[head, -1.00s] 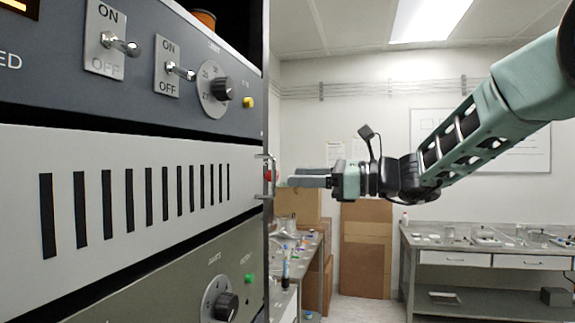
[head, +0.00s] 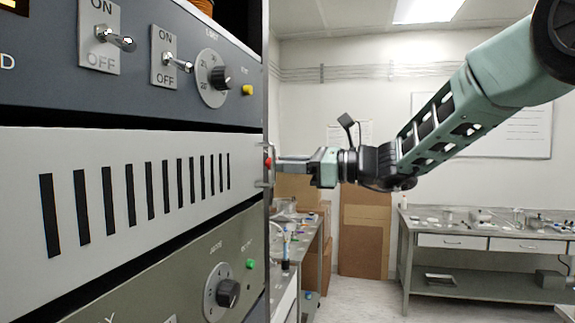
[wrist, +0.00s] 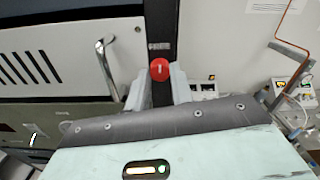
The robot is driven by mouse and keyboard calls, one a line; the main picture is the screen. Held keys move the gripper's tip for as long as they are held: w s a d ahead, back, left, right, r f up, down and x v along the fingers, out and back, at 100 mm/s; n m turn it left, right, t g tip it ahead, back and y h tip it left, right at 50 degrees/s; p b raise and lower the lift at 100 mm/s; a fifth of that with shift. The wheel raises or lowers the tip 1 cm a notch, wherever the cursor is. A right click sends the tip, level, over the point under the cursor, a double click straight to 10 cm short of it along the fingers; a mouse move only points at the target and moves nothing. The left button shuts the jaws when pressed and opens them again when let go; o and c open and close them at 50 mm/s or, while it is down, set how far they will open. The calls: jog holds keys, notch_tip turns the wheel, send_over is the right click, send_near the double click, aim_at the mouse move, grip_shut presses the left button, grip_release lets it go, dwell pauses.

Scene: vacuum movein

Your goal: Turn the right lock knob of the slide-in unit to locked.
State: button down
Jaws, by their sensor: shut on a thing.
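The right lock knob (wrist: 160,69) is a round red knob with a pale line across its face, on a dark vertical strip at the edge of the slide-in unit (head: 120,205). The line looks roughly upright in the wrist view. In the head view, a bit of the red knob (head: 268,162) shows at the panel's right edge. My gripper (wrist: 160,78) has one finger on each side of the knob and is shut on it. In the head view, my gripper (head: 279,164) points left at the panel edge.
A metal handle (wrist: 105,68) stands out from the pale panel just left of my gripper. Units with switches and dials (head: 215,78) sit above and below. Benches (head: 480,240) and cardboard boxes (head: 365,230) stand behind, with open floor between.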

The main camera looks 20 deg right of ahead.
jog(key=shift+f+n+b, duration=0.2)
jog(key=shift+n+b, duration=0.1)
jog(key=shift+b, duration=0.3)
jog(key=shift+n+b, duration=8.7)
jog(key=shift+b, duration=5.05)
jog(key=shift+r, duration=0.1)
jog(key=c, duration=1.2)
grip_release()
